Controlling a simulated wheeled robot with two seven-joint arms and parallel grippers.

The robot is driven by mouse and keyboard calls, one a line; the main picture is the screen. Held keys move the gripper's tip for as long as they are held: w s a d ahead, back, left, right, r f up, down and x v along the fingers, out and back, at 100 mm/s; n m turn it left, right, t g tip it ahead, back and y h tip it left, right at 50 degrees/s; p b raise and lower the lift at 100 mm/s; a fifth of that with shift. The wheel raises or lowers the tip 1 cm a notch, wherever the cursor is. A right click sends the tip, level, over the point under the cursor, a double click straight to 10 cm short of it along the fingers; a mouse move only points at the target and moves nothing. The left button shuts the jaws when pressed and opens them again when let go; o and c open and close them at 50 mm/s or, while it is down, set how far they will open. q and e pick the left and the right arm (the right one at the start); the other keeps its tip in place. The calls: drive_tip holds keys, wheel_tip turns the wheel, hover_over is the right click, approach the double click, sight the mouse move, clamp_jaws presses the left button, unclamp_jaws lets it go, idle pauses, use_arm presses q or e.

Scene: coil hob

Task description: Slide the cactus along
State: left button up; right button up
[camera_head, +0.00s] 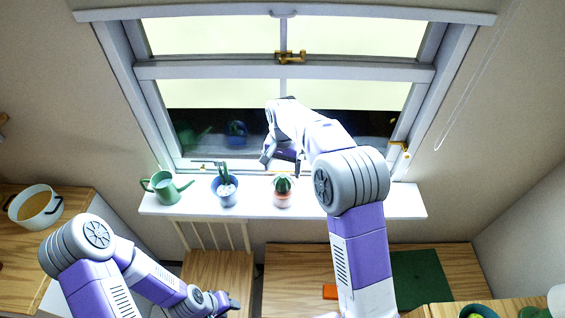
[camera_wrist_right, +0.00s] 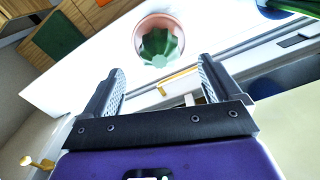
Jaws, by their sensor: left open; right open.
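A small green cactus (camera_head: 283,184) in a terracotta pot (camera_head: 282,200) stands upright on the white windowsill (camera_head: 385,203). My right gripper (camera_head: 283,160) is open and empty, just behind and above the cactus, near the window. In the right wrist view the cactus (camera_wrist_right: 160,47) and its pot (camera_wrist_right: 158,22) lie beyond the two open fingertips (camera_wrist_right: 162,78), apart from them. My left gripper (camera_head: 232,303) is low at the bottom of the head view, far from the sill; its fingers are small there.
The sill right of the terracotta pot looks clear, partly hidden by my right arm. A white pot (camera_head: 36,207) sits on the left counter.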

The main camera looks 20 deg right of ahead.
sight(283, 176)
drive_tip(key=shift+f, duration=3.1)
